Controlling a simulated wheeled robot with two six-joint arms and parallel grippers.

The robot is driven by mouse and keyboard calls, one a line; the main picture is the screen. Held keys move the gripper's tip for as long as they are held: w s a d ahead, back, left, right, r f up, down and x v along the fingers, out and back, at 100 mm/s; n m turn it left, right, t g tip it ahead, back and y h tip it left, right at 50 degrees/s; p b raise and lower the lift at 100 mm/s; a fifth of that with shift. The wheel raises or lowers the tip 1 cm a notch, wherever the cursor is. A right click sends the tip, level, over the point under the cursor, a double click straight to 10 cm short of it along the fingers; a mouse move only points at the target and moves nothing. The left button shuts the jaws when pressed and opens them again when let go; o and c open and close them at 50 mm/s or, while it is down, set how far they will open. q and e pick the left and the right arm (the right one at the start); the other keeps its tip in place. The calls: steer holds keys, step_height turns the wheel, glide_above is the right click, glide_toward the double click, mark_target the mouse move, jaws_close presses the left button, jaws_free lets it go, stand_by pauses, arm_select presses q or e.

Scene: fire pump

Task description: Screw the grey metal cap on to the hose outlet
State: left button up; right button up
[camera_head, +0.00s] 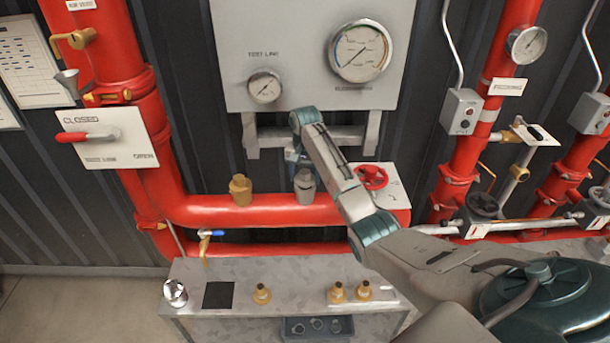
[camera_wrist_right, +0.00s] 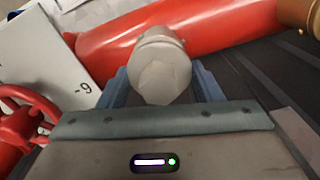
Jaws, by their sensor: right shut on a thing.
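The grey metal cap (camera_head: 304,187) is at the top side of the horizontal red pipe (camera_head: 260,210), to the right of a brass fitting (camera_head: 240,189). My right gripper (camera_head: 299,163) reaches down to it and is shut on it. In the right wrist view the cap (camera_wrist_right: 162,75) sits between the two blue fingers, with the red pipe (camera_wrist_right: 205,30) right behind it. The hose outlet itself is hidden by the cap, so I cannot tell how far the cap is seated. My left gripper is not in view.
A red handwheel (camera_head: 371,177) is close to the right of my wrist. The gauge panel (camera_head: 300,50) is behind. A metal bench (camera_head: 235,318) below carries several brass fittings (camera_head: 262,294) and a shiny round object (camera_head: 175,292). A blue-handled valve (camera_head: 211,233) hangs on the lower pipe.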

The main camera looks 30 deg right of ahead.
steer(key=shift+f, duration=0.35)
